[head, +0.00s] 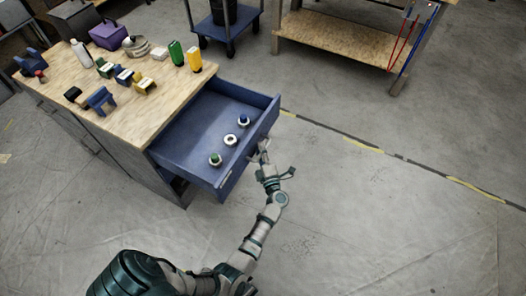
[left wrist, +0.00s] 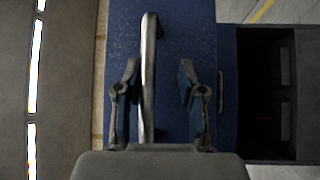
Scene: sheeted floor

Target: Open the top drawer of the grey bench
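The grey bench (head: 130,110) has a wooden top and stands at the upper left in the head view. Its blue top drawer (head: 198,125) is pulled well out, with its inside showing. My left gripper (head: 272,168) is at the outer face of the drawer front. In the left wrist view the metal bar handle (left wrist: 149,65) runs up the blue drawer front. The two fingers of my left gripper (left wrist: 160,97) are apart, with the handle between them, nearer the left finger. Neither finger is seen clamped on it. My right gripper is in neither view.
Three small round items, green-topped (head: 215,160), white (head: 231,139) and blue-topped (head: 244,120), stand in the drawer. Bottles and tools crowd the bench top. A blue cart (head: 228,30) and a wooden-shelved table (head: 340,40) stand behind. The floor at right is clear.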

